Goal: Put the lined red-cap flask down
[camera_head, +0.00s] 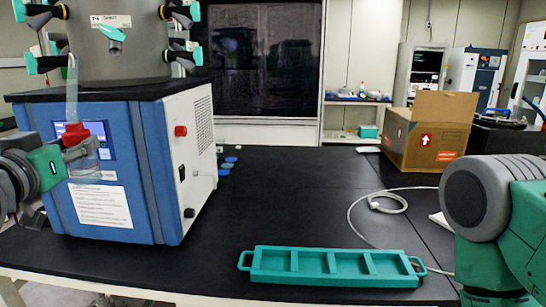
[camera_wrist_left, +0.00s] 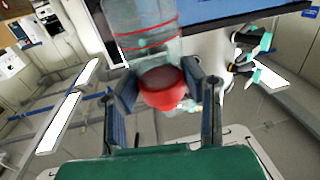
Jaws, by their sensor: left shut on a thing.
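The lined red-cap flask (camera_head: 84,163) is clear, with a red cap (camera_head: 75,132) at its top. It is held in the air in front of the blue freeze dryer (camera_head: 118,205), at the left of the head view. A clear tube-like piece shows above the cap. In the wrist view the flask (camera_wrist_left: 140,22) has thin red lines around its clear body, and its red cap (camera_wrist_left: 163,88) sits between the fingers. My left gripper (camera_head: 62,160) is shut on the flask around the cap. My right gripper is out of view; only the right arm shows.
A teal tray (camera_head: 320,281) with several compartments lies at the table's front edge. A cardboard box (camera_head: 425,140) stands at the back right. A pale cable (camera_head: 375,205) curls on the black table (camera_head: 285,200). The table's middle is mostly clear. Small blue discs (camera_head: 226,165) lie beside the dryer.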

